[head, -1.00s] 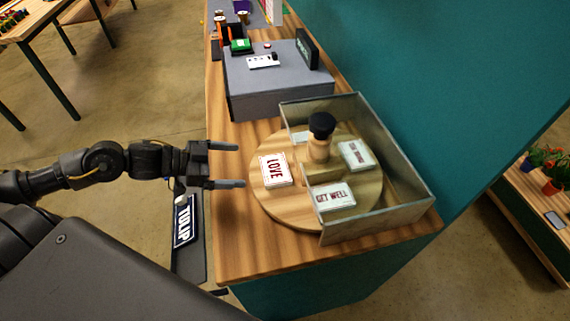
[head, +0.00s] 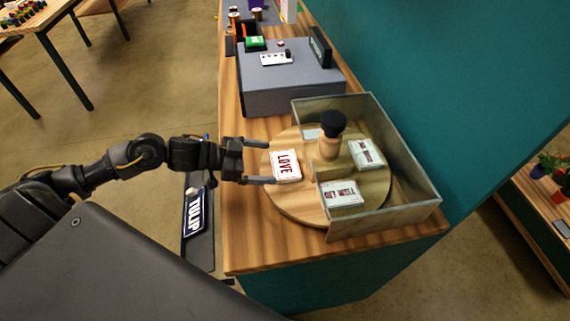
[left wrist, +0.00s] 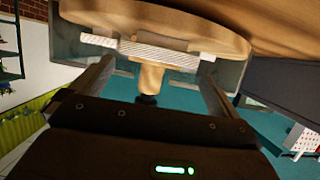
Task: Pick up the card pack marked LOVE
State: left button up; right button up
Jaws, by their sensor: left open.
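The LOVE card pack (head: 285,166) is white with red letters and lies on the near left part of a round wooden turntable (head: 290,207). My left gripper (head: 268,162) is open, with its two fingers reaching toward the pack from the left, one on each side of its near edge. In the left wrist view a pale, ridged pack edge (left wrist: 150,50) lies ahead between the open fingers, at the turntable's rim (left wrist: 215,38). I cannot tell whether the fingers touch it. My right gripper is not in view.
Two other packs, one on the turntable's front (head: 341,194) and one at its right (head: 366,154), sit near a black-topped wooden knob (head: 331,135). A clear-walled guard (head: 405,150) encloses the back and right. A grey box (head: 290,80) stands behind.

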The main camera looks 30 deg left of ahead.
aim_at(286, 163)
pick_arm(q)
jog(key=p+x, duration=0.2)
jog(key=x, duration=0.2)
jog(key=shift+d, duration=0.3)
jog(key=shift+w+d, duration=0.15)
jog(key=shift+w, duration=0.05)
jog(key=shift+f, duration=0.15)
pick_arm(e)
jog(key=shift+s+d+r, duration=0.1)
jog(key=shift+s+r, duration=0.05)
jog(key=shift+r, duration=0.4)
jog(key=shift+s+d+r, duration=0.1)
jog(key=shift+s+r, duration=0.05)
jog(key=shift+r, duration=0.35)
pick_arm(q)
jog(key=c, duration=0.7)
